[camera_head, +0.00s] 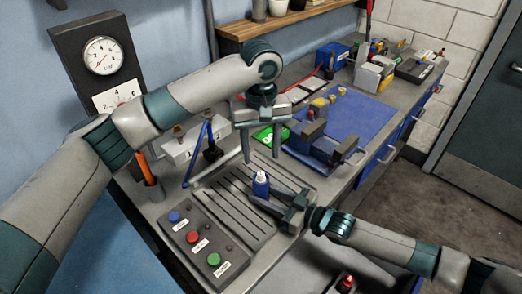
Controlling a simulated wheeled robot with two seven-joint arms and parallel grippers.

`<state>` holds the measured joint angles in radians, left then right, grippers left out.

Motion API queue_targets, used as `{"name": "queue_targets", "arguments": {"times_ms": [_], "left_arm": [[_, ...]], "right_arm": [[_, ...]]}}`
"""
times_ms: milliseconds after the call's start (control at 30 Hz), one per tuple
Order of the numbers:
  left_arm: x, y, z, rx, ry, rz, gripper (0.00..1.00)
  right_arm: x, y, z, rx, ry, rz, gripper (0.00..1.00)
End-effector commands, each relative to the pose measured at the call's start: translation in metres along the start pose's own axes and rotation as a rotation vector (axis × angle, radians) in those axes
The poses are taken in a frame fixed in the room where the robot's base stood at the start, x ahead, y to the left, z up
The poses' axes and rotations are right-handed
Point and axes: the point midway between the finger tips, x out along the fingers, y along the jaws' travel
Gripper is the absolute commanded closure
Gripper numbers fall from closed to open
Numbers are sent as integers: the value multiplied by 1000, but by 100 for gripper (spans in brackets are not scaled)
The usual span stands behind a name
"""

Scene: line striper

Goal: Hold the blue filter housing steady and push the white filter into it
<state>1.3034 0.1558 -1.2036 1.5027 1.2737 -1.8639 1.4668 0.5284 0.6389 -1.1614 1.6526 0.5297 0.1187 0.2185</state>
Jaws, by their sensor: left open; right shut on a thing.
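The blue filter housing (261,187) stands upright on the grey grooved plate of the bench, in the middle of the head view. A small white piece, which looks like the white filter (262,174), shows at its top; how deep it sits I cannot tell. My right gripper (262,193) comes in from the right, low down, and is shut on the housing; its fingers partly hide the lower part. My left gripper (262,159) is above the housing, pointing down, with its fingers apart and nothing visible between them.
A panel with blue, red and green buttons (195,238) lies in front of the plate. A blue mat (350,115) with a grey vise (320,146) is behind to the right. A green display (271,135) and a blue stand (209,146) are close to my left gripper.

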Motion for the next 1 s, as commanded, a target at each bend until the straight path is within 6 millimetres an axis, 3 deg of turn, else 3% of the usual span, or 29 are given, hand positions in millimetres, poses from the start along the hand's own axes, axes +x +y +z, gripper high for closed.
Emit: {"name": "queue_targets", "arguments": {"times_ms": [367,400,467,833,1000], "left_arm": [[0,0,0,0,0,0,51],[0,0,0,0,0,0,51],[0,0,0,0,0,0,51],[0,0,0,0,0,0,51],[0,0,0,0,0,0,51]], "right_arm": [[0,0,1,0,-1,0,76],[0,0,1,1,-1,0,54],[0,0,0,0,-1,0,42],[-2,0,0,0,-1,0,42],[-13,1,1,0,-2,1,42]]}}
